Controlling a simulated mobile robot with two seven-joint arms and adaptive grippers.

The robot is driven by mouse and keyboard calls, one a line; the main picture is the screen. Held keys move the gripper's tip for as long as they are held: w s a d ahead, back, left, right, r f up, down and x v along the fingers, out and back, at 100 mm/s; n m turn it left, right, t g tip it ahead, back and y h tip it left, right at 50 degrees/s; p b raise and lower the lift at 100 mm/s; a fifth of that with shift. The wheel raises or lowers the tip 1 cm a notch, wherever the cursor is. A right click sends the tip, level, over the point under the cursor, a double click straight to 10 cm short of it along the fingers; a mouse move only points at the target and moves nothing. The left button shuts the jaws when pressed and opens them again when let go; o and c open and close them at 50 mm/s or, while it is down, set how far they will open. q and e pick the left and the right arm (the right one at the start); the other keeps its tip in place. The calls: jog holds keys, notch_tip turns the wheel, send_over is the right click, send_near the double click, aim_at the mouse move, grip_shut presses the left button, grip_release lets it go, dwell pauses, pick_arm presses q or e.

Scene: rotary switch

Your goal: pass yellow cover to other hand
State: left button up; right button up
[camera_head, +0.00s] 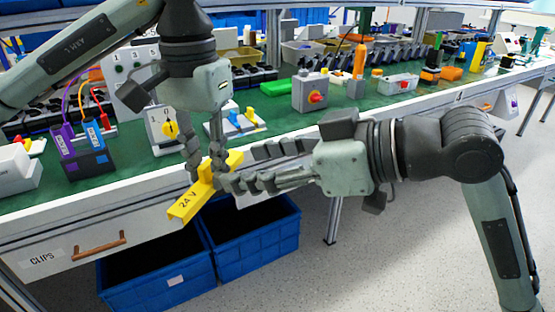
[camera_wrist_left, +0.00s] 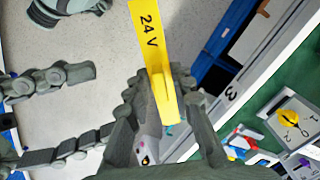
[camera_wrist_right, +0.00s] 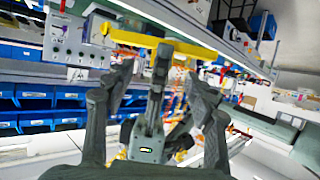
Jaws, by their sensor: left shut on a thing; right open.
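The yellow cover (camera_head: 187,204), marked "24 V", is held in the air in front of the bench edge, above the blue bins. My left gripper (camera_head: 207,165) comes down from above and is shut on it. In the left wrist view the cover (camera_wrist_left: 147,35) stands out from between the left fingers (camera_wrist_left: 157,95). In the right wrist view the cover (camera_wrist_right: 165,40) lies across beyond the right fingertips (camera_wrist_right: 155,85). Whether the right fingers touch it, I cannot tell.
Blue bins (camera_head: 255,232) stand on the floor below the drawer front (camera_head: 100,240). The floor at right is open.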

aim_at(209, 175)
jog(key=shift+x, duration=4.1)
pick_arm(q)
grip_shut()
pick_arm(e)
jog(key=shift+d, duration=0.1)
jog(key=c, duration=1.1)
pick_arm(q)
jog(key=o, duration=0.8)
grip_release()
jog(key=shift+c, duration=0.2)
pick_arm(e)
jog(key=shift+w+r, duration=0.1)
jog(key=shift+c, duration=0.7)
